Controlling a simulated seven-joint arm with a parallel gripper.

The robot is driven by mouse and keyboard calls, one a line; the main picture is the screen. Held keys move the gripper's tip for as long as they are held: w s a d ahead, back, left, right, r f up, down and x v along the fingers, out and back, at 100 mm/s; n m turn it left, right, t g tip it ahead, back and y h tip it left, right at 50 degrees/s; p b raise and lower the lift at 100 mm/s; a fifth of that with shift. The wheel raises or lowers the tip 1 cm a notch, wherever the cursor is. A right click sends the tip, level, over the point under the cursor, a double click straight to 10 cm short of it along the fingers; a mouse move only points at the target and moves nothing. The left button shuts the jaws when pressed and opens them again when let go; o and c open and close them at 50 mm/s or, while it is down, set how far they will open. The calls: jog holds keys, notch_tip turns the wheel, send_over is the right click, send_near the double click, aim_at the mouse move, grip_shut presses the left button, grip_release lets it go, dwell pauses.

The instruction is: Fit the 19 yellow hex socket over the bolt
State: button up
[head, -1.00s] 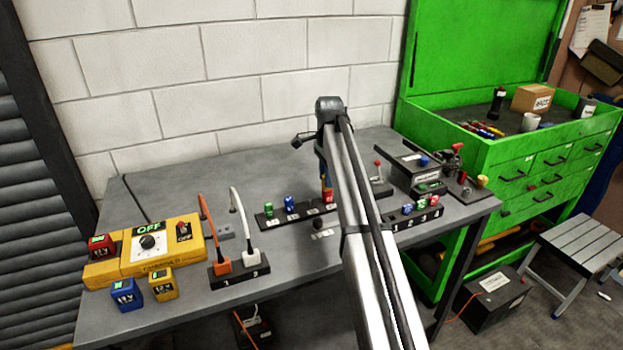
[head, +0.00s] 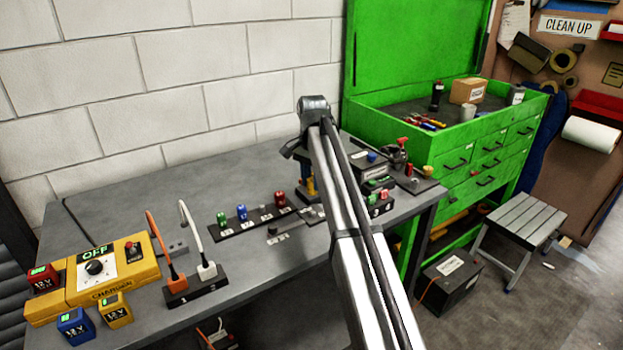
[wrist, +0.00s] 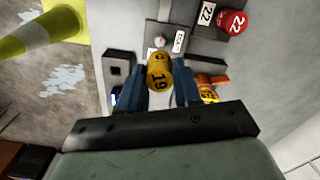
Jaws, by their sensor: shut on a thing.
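My gripper (wrist: 161,84) is shut on the yellow socket (wrist: 158,76), which is marked 19, in the wrist view. The socket sits between the two blue fingers and is clear of the rail. In the head view my gripper (head: 309,187) hangs over the bench, just right of the red socket, partly behind my arm. I cannot make out the bolt for certain in either view.
A black rail (head: 252,222) holds green (head: 222,218), blue (head: 241,212) and red (head: 279,199) sockets. The red one, marked 22, shows in the wrist view (wrist: 233,22). The yellow charger (head: 95,280) stands at left, the green cabinet (head: 470,140) at right.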

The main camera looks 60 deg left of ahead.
jog(key=shift+f, duration=0.15)
send_over(312, 212)
jog(key=shift+f, duration=2.75)
jog(key=shift+f, duration=1.3)
jog(key=o, duration=1.4)
jog(key=shift+r, duration=0.1)
jog(key=shift+r, duration=3.45)
jog(key=shift+d, duration=0.1)
